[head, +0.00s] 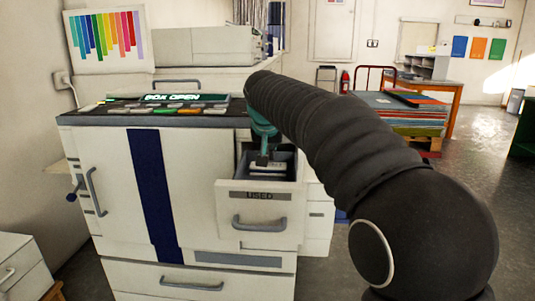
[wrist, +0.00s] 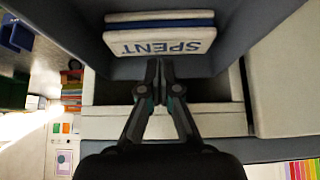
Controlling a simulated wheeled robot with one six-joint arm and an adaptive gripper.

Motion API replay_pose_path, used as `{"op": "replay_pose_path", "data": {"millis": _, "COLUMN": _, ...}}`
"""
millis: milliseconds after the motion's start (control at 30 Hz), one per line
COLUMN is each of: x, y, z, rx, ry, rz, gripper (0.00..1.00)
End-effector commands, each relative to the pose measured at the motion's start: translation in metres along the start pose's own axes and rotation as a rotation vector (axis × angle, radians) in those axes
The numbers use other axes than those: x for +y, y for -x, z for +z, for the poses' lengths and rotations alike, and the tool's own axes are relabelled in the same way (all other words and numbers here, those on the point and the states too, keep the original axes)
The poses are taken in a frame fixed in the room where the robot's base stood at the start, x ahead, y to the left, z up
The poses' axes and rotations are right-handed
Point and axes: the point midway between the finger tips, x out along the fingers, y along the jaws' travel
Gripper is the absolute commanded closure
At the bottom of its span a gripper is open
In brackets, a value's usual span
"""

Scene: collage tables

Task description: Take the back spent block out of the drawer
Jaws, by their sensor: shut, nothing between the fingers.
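The open drawer (head: 258,207), labelled USED, juts from the front of the white cabinet. Inside it lie pale and blue blocks, partly hidden by my gripper (head: 262,158). In the wrist view, a pale spent block (wrist: 160,43) shows the word SPENT upside down. Beyond it are a blue band and another pale edge, perhaps a second block (wrist: 160,15). I cannot tell for sure which is the back one. My gripper (wrist: 160,65) is shut and empty, its fingertips beside the lettered face, over the drawer. I cannot tell whether they touch the block.
The drawer's grey walls (wrist: 270,30) stand close around the fingers. A stack of coloured sheets (head: 400,112) stands on a pallet at the right. Open floor lies to the right.

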Motion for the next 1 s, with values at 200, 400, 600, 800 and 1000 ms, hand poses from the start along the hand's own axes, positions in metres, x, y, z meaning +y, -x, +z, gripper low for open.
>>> {"op": "replay_pose_path", "data": {"millis": 200, "x": 0.000, "y": -0.010, "z": 0.009, "rx": -0.001, "ry": 0.002, "rz": 0.000, "gripper": 1.00}}
{"op": "replay_pose_path", "data": {"millis": 400, "x": 0.000, "y": -0.011, "z": 0.010, "rx": -0.005, "ry": 0.002, "rz": 0.002, "gripper": 1.00}}
{"op": "replay_pose_path", "data": {"millis": 600, "x": 0.000, "y": -0.010, "z": 0.015, "rx": -0.008, "ry": 0.003, "rz": 0.002, "gripper": 1.00}}
{"op": "replay_pose_path", "data": {"millis": 800, "x": 0.000, "y": 0.000, "z": 0.034, "rx": -0.011, "ry": 0.003, "rz": 0.003, "gripper": 1.00}}
{"op": "replay_pose_path", "data": {"millis": 1000, "x": -0.001, "y": 0.002, "z": 0.036, "rx": -0.015, "ry": 0.003, "rz": 0.004, "gripper": 1.00}}
